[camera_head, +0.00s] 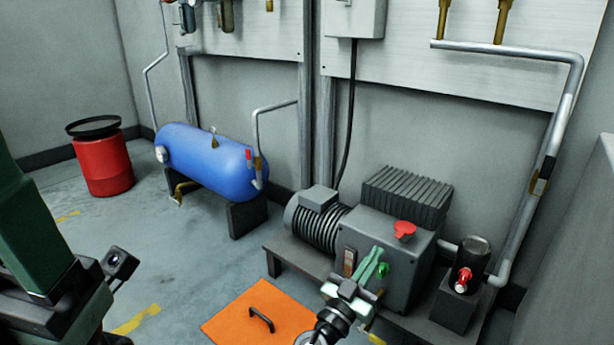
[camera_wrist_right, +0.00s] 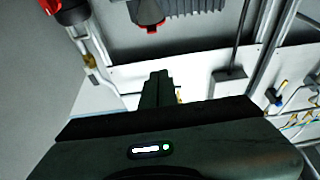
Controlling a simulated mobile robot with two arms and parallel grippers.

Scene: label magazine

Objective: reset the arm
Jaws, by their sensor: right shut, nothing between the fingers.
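My right gripper (camera_head: 376,256) is in front of the grey compressor housing (camera_head: 385,225), close to a green button (camera_head: 383,270) and a rocker switch (camera_head: 349,262). I cannot tell whether it touches the housing. Its green fingers are together with nothing between them. In the right wrist view the closed fingers (camera_wrist_right: 158,90) point up the picture. My left arm (camera_head: 50,240) comes in at the left edge of the head view with its wrist camera (camera_head: 118,264). Its fingers are not visible.
A red knob (camera_head: 404,230) tops the housing; a motor (camera_head: 318,220) is left of it. A small unit with a red valve (camera_head: 464,277) stands right. A blue tank (camera_head: 210,160) and red drum (camera_head: 103,165) stand behind.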

